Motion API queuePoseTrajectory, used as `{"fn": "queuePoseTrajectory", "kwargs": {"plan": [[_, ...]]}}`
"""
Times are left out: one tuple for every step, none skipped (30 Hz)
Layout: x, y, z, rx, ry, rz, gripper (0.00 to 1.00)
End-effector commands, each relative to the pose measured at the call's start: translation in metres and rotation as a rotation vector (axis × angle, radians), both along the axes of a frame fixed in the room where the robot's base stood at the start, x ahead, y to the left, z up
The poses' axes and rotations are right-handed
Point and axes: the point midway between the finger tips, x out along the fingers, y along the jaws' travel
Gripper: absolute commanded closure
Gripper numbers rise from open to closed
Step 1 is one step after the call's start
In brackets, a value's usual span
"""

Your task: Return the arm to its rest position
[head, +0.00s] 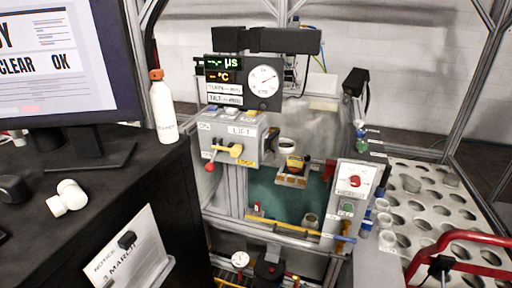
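Neither my arm nor my gripper can be made out in the head view, so its pose and what it holds do not show. The view faces a framed machine with a grey control box (235,135) marked LIFT. The box carries a red-knobbed lever and a yellow handle. A display panel (225,75) and a round dial (263,81) sit above it. A small orange and yellow block (294,165) is over the teal basin (270,192).
A black desk (100,185) at left holds a monitor (65,70), a white bottle (162,108) and a small white object (68,198). A perforated metal rack (425,205) and a red tubular handle (465,240) stand at right. A white switch panel (352,190) stands between.

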Motion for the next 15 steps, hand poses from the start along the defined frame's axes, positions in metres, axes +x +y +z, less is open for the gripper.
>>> {"fn": "queuePoseTrajectory", "kwargs": {"plan": [[-0.02, 0.0, -0.01, -0.015, -0.015, 0.025, 0.3], [-0.029, 0.0, -0.013, -0.026, -0.029, 0.042, 0.3], [-0.041, 0.0, -0.017, -0.04, -0.047, 0.065, 0.3], [-0.051, 0.0, -0.02, -0.05, -0.06, 0.081, 0.3], [-0.06, 0.0, -0.022, -0.061, -0.074, 0.097, 0.3], [-0.073, 0.0, -0.025, -0.077, -0.092, 0.119, 0.3], [-0.083, 0.0, -0.026, -0.088, -0.106, 0.135, 0.3], [-0.092, 0.0, -0.027, -0.1, -0.121, 0.151, 0.3], [-0.105, 0.0, -0.028, -0.117, -0.138, 0.172, 0.3], [-0.115, 0.0, -0.028, -0.129, -0.151, 0.188, 0.3], [-0.125, 0.0, -0.028, -0.141, -0.165, 0.203, 0.3], [-0.138, 0.0, -0.027, -0.158, -0.183, 0.223, 0.3], [-0.148, 0.0, -0.026, -0.172, -0.197, 0.239, 0.3], [-0.158, 0.0, -0.026, -0.184, -0.209, 0.253, 0.3], [-0.171, 0.0, -0.023, -0.203, -0.227, 0.272, 0.3]]}}
